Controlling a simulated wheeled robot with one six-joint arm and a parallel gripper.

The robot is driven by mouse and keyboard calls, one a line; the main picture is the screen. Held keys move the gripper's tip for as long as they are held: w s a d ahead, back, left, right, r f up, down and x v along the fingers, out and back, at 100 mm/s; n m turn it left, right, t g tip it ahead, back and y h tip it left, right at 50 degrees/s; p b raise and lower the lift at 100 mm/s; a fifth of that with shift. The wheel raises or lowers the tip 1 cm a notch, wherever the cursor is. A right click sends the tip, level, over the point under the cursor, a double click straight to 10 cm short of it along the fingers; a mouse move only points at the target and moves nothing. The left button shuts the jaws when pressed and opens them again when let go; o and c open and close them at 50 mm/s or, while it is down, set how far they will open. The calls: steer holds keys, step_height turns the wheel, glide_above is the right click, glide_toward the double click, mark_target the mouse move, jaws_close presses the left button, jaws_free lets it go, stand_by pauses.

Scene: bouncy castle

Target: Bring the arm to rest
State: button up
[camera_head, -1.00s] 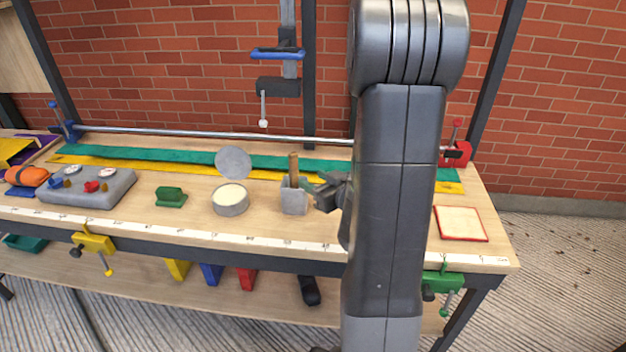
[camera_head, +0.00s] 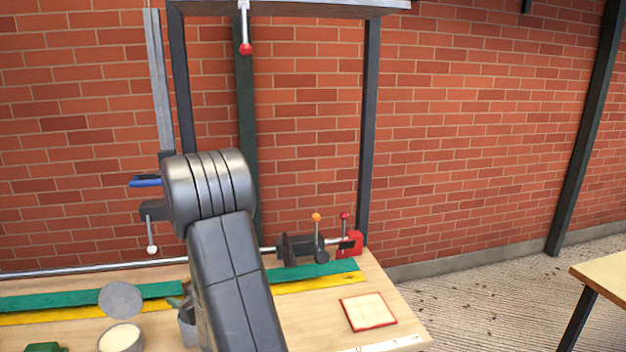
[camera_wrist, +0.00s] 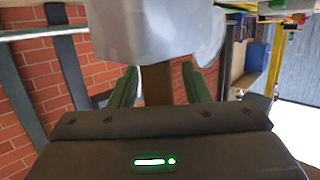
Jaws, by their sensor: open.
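My gripper (camera_wrist: 159,88) is open in the wrist view, its two green fingers apart on either side of a brown wooden handle (camera_wrist: 157,88). The handle sticks out of a pale grey cup (camera_wrist: 155,30), which appears upside down at the top of that view. In the head view my arm (camera_head: 235,270) rises in front of the bench, and the grey cup (camera_head: 188,330) is mostly hidden behind it. The gripper is largely hidden there too. Whether the fingers touch the handle cannot be told.
The wooden bench (camera_head: 310,325) carries a round tin (camera_head: 121,339), a red-edged tile (camera_head: 368,312) and green and yellow strips. A dark vise (camera_head: 300,248) and red clamp (camera_head: 350,243) sit at the back.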

mark_target(183, 285)
steer(key=shift+s+d+r, duration=0.1)
steer(key=shift+d+r, duration=0.1)
steer(key=shift+r, duration=1.65)
steer(key=shift+f, duration=0.1)
